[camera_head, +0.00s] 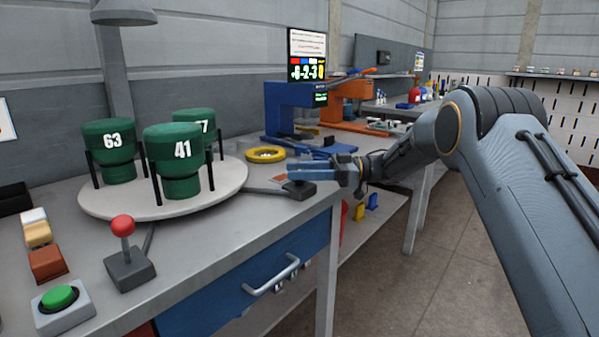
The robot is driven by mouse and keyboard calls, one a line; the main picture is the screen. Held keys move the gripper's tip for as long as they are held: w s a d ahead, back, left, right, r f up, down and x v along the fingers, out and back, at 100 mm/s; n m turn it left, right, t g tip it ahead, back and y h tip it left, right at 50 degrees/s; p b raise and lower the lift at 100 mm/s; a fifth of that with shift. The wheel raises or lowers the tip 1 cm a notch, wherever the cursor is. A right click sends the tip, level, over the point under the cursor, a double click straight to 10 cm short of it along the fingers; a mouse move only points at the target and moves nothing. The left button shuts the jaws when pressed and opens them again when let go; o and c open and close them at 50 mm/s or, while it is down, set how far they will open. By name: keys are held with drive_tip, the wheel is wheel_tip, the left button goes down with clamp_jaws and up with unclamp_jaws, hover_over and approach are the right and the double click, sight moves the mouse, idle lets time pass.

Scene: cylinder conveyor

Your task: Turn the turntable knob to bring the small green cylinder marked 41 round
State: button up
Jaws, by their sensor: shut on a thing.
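A pale round turntable (232,186) on the bench carries three green cylinders between thin black posts. The small green cylinder marked 41 (175,155) stands at the front, right of centre. One marked 63 (112,160) is to its left. One behind it (194,122) is partly hidden; only a 7 shows of its number. The dark turntable knob (298,189) sits on the bench right of the turntable. My gripper (300,172) reaches in from the right and is shut on the knob, its fingers hiding the knob's top.
A red-topped joystick (123,240) and a green push button (60,299) stand at the front left. A yellow ring (265,155) lies behind the knob. A blue machine (290,110) with a screen stands further back. A blue drawer (245,290) is below.

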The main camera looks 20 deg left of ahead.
idle(0.4)
drive_tip(key=o, duration=1)
drive_tip(key=shift+v, duration=3.85)
